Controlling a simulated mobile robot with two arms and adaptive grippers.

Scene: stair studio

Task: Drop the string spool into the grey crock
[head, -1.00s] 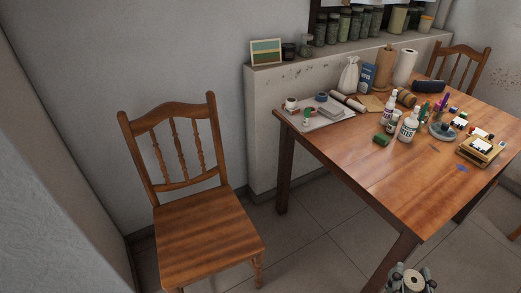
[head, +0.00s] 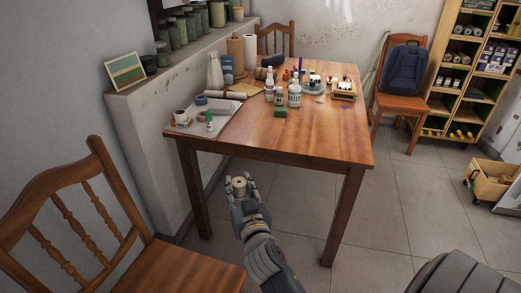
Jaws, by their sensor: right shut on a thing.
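The string spool (head: 239,185) is a small pale cylinder with a darker hole in its top. My right gripper (head: 241,190) is shut on it and holds it about upright, in front of the table's near side, over the floor in the picture. I cannot make out a grey crock for certain in the head view. My left gripper is not in view.
A wooden table (head: 310,143) carries bottles, markers, a tray (head: 205,127) and other craft things; its near right top is bare. Wooden chairs stand at the left (head: 175,270) and back right (head: 397,103). A shelf (head: 455,75) and wooden crate (head: 490,185) are at right.

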